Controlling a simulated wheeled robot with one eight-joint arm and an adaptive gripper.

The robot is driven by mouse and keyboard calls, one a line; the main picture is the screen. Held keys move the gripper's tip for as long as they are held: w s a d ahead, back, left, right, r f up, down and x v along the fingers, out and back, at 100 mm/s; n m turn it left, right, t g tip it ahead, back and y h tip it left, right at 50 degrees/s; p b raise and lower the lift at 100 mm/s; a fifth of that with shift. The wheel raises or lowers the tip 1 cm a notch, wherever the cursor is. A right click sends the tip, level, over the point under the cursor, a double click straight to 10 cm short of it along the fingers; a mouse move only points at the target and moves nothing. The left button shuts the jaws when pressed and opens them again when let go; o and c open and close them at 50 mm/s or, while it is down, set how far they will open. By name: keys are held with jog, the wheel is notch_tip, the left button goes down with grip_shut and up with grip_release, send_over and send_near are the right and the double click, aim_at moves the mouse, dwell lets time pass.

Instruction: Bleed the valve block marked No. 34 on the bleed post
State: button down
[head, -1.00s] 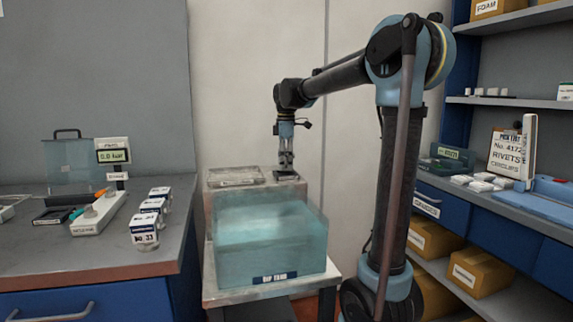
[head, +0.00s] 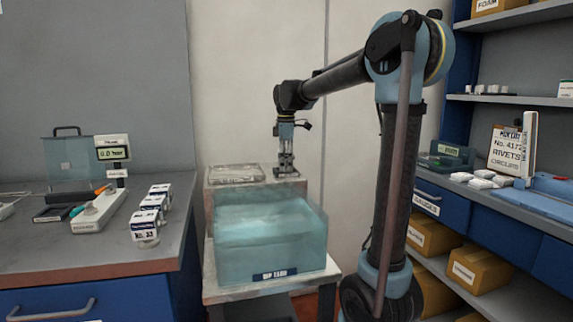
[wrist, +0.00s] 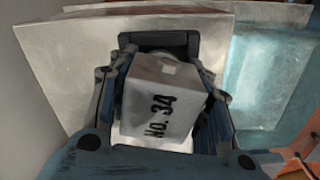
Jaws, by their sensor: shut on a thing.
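My gripper (head: 285,172) is low over the grey stand behind the dip tank. In the wrist view, it is shut on a white valve block (wrist: 165,95) whose face reads No. 34. The block sits between the two fingers. A dark square part (wrist: 160,40) shows just beyond the block; I cannot tell what it is. In the head view the block is too small to make out, and I cannot tell whether it touches the stand (head: 296,187). I cannot make out a marking that names the bleed post.
The water-filled dip tank (head: 270,243) stands directly in front. A clear-looking tray (head: 235,174) lies left of my gripper. On the left bench are several white blocks, the front one marked No. 33 (head: 146,230), and a display (head: 113,148). Shelves (head: 515,105) stand at right.

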aim_at(286, 151)
jog(key=c, duration=1.1)
grip_release()
jog(key=shift+r, duration=5.5)
